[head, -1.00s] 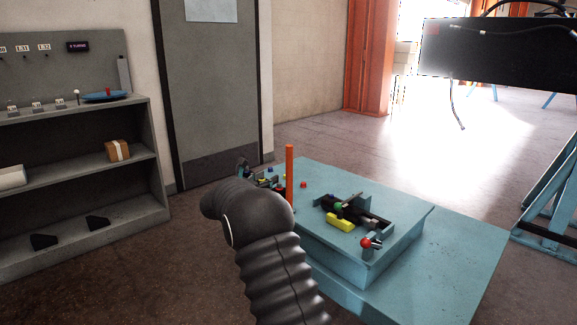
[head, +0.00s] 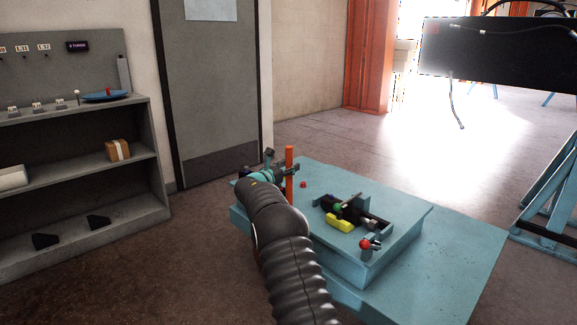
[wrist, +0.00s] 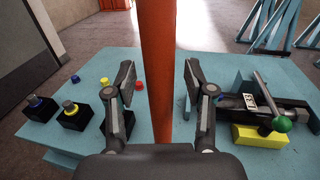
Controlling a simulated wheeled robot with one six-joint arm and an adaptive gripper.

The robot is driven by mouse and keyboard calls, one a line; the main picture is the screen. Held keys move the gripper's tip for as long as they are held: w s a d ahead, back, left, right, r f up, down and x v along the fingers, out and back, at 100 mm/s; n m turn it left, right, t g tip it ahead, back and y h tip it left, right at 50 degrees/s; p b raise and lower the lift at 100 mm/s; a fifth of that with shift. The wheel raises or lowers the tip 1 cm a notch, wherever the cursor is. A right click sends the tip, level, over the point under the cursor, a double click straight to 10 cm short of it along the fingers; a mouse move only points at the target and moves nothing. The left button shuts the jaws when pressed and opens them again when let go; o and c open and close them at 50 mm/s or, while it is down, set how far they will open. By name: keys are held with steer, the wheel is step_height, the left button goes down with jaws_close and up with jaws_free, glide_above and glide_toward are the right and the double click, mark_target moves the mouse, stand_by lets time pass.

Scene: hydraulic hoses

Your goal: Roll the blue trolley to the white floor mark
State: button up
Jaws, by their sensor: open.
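The blue trolley (head: 400,262) stands on the floor in front of me, with an upright orange post (head: 289,170) rising from its left part. In the wrist view the orange post (wrist: 158,70) runs upright between the two fingers of my gripper (wrist: 158,88). The fingers are open on either side of it, with a gap showing at each side. In the head view my gripper (head: 272,168) is at the post, partly behind it. I see no white floor mark in these frames.
A clamp with a green knob and yellow block (head: 340,222) and a red-knobbed lever (head: 366,243) sit on the trolley top. Grey shelves (head: 150,150) stand at left, a blue frame (head: 550,225) at right. The floor beyond the trolley (head: 350,140) is clear.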

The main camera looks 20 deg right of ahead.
steer(key=shift+w+d, duration=0.1)
steer(key=shift+d, duration=0.15)
jaws_close()
steer(key=shift+f, duration=0.1)
